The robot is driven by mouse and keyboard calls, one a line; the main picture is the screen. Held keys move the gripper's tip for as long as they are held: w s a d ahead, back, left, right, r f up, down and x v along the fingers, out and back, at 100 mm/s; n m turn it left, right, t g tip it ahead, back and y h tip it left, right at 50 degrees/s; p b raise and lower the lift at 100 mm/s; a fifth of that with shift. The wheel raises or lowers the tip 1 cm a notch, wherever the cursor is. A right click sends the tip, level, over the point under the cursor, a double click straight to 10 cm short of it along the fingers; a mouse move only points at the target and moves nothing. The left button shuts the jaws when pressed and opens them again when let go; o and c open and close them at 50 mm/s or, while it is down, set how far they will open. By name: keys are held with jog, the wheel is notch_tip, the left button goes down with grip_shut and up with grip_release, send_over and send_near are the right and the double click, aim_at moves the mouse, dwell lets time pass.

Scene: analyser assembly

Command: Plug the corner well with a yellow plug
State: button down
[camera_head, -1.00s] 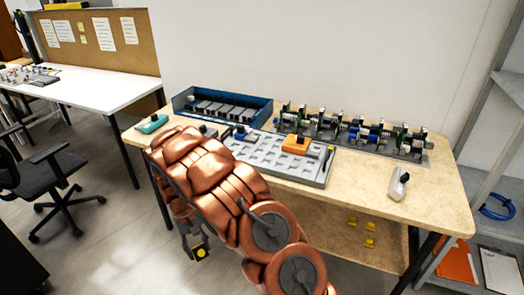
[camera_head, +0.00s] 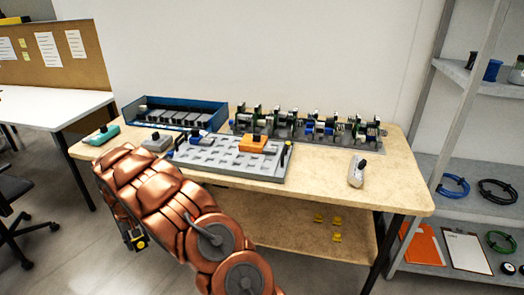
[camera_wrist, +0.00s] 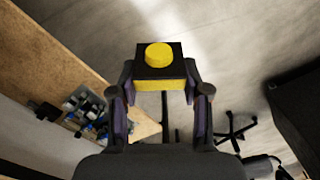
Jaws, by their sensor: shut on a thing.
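My gripper (camera_wrist: 160,92) is shut on a yellow plug (camera_wrist: 158,55), a block with a black face and a round yellow knob. In the head view the gripper and plug (camera_head: 140,243) hang at lower left, in front of the table and below its top, apart from the board. The grey board with rows of square wells (camera_head: 222,169) lies on the table. My arm covers part of the board's near left side. I cannot tell which corner well is meant.
Three yellow plugs (camera_head: 337,238) lie on the table's lower shelf. A blue bin (camera_head: 217,115) and a row of analyser modules (camera_head: 310,128) stand behind the board. A teal tool (camera_head: 102,134) and a white tool (camera_head: 356,170) lie at either side. A grey shelf rack (camera_head: 415,160) stands right.

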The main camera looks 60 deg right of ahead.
jog(key=w+d+r+m+t+h+b, duration=0.25)
jog(key=d+r+t+b, duration=0.2)
jog(key=d, duration=0.35)
jog(key=w+d+r+m+t+h+b, duration=0.1)
jog(key=w+d+r+t+h+b, duration=0.25)
jog(key=d+t, duration=0.35)
notch_tip(320, 180, up, 15)
jog(key=m+g+h+b, duration=0.4)
jog(key=m+h+b, duration=0.35)
jog(key=h, duration=0.65)
send_over(264, 171)
jog(key=shift+d+f, duration=0.15)
jog(key=shift+f, duration=0.05)
jog(key=shift+f, duration=0.15)
jog(key=shift+w+f+b, duration=0.1)
jog(key=shift+f+b, duration=1.4)
jog(key=shift+f, duration=2.6)
